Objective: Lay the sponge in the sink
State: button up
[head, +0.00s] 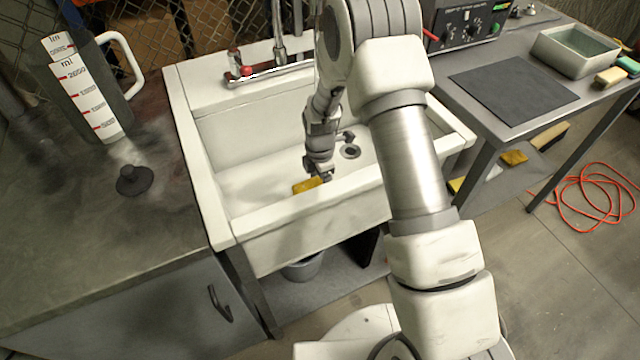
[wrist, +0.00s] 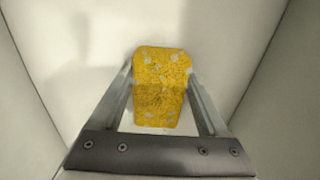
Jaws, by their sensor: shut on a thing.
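The yellow sponge (head: 307,185) is inside the white sink (head: 240,180), near its front wall, in the head view. In the wrist view the sponge (wrist: 160,85) sits between the two fingers of my gripper (wrist: 162,105), which are shut on it. My gripper (head: 318,175) points down into the basin in the head view. Pale sink walls surround the sponge in the wrist view. I cannot tell whether the sponge touches the sink floor.
A faucet with a red knob (head: 247,71) is at the sink's back. A measuring jug (head: 90,90) and black plunger-like piece (head: 133,180) stand on the left counter. A dark mat (head: 513,90) and tray (head: 575,50) lie on the right table. An orange cable (head: 590,195) lies on the floor.

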jog(key=o, duration=1.3)
notch_tip(320, 180, up, 12)
jog(key=p, duration=0.3)
notch_tip(320, 180, up, 11)
jog(key=m+t, duration=0.1)
jog(key=m, duration=0.4)
send_over(320, 183)
jog(key=s+d, duration=0.3)
jog(key=s+d+r+m+t, duration=0.2)
jog(key=s+d+r+m, duration=0.1)
jog(key=s+r+m, duration=0.3)
jog(key=s+d+r+m+t, duration=0.1)
jog(key=s+d+r+m, duration=0.2)
jog(key=s+r+m, duration=0.35)
jog(key=s+d+r+m+t, duration=0.1)
jog(key=s+r+m, duration=0.2)
jog(key=s, duration=0.7)
jog(key=shift+d+r+m+t, duration=0.2)
jog(key=shift+r+m+t, duration=0.1)
jog(key=shift+m, duration=0.75)
